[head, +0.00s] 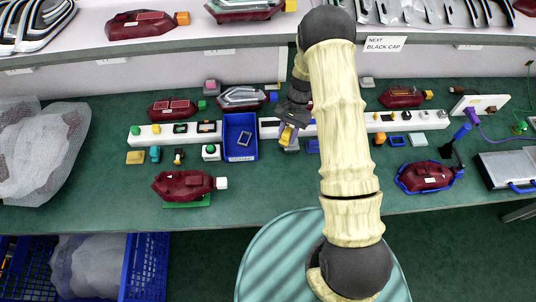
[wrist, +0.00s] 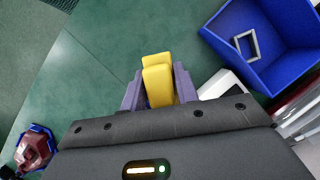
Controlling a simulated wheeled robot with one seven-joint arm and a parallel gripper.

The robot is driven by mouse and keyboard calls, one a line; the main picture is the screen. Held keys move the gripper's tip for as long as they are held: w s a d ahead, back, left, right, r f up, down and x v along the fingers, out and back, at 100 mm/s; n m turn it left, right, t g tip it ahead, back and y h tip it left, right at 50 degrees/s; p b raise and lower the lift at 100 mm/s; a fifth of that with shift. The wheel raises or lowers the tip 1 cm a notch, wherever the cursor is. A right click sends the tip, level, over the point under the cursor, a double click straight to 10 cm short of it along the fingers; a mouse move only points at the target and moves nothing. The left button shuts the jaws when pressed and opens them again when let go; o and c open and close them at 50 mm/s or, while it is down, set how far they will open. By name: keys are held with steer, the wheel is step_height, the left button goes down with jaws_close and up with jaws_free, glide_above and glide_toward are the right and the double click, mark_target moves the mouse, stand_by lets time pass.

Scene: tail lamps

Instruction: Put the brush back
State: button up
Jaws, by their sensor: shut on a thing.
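My gripper (head: 290,130) is shut on a yellow block-like piece (wrist: 157,82), held between its two purple-grey fingers in the wrist view. The piece also shows in the head view (head: 287,136), above the bench beside the white strip. I cannot tell whether it is the brush or part of it. What lies under my gripper is partly hidden by my arm.
A blue bin (head: 228,149) with a grey frame (head: 243,138) in it stands left of my gripper. White strips (head: 143,139) with small parts, dark red lamps (head: 183,185) and a lamp in a blue holder (head: 430,177) occupy the green bench. Its front middle is clear.

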steer(key=w+a+f+m+t+y+b, duration=0.1)
steer(key=w+a+m+t+y+b, duration=0.1)
steer(key=a+m+b, duration=0.4)
steer(key=w+m+t, duration=0.1)
steer(key=m, duration=0.4)
steer(key=shift+w+a+t, duration=0.2)
steer(key=shift+w+t, duration=0.15)
steer(key=shift+t, duration=0.05)
steer(key=shift+f, duration=3.15)
steer(key=shift+f+p, duration=0.3)
steer(key=shift+f, duration=1.55)
